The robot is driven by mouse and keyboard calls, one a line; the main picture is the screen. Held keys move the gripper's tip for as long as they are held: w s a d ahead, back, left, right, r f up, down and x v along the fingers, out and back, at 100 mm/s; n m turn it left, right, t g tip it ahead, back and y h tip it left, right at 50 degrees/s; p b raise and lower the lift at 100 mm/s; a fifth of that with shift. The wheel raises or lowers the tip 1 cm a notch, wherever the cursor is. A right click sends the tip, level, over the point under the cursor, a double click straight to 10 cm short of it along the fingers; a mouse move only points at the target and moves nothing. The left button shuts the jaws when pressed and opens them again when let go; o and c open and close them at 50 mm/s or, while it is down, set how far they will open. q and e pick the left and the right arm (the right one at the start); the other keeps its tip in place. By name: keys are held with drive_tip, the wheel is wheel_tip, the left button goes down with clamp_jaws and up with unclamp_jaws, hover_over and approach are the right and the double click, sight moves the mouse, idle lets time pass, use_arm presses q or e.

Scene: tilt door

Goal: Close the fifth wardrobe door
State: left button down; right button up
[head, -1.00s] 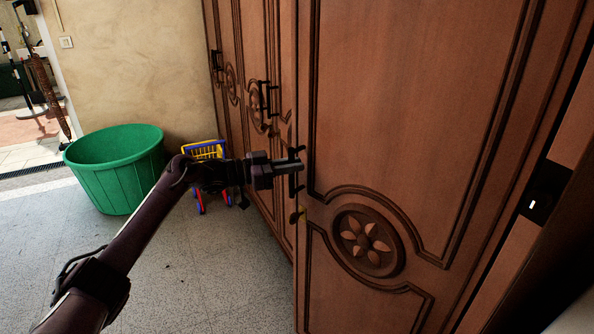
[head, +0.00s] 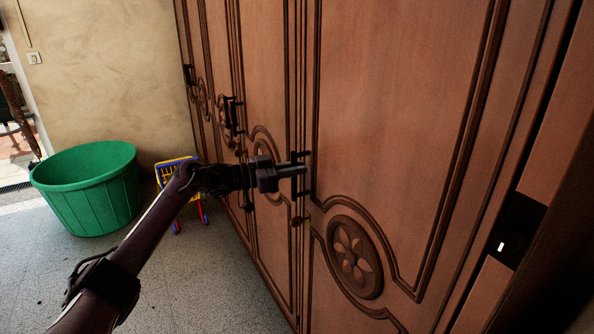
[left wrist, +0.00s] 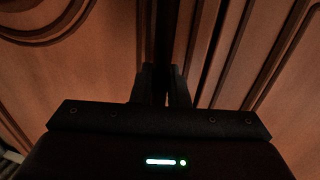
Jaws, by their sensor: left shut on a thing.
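The nearest wardrobe door (head: 405,110) is a brown wooden panel with carved mouldings and a round flower rosette, filling the right of the head view. It stands nearly in line with the neighbouring doors (head: 270,75). Its dark handle (head: 304,172) is at its left edge. My left gripper (head: 292,170) is at this handle and shut on it. In the left wrist view, the two dark fingers (left wrist: 166,85) point at a dark vertical bar in front of the wooden panels. The exact contact is too dark to make out. My right gripper is not in view.
A green tub (head: 88,190) stands on the grey floor by the wall at left. A small blue, yellow and red toy cart (head: 178,172) stands between it and the wardrobe. Free floor (head: 200,290) lies in front of the doors.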

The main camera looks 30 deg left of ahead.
use_arm(q)
drive_tip(key=c, duration=1.5)
unclamp_jaws()
drive_tip(key=shift+s, duration=0.15)
drive_tip(key=b+v, duration=0.2)
drive_tip(key=v, duration=0.6)
drive_tip(key=shift+f, duration=0.1)
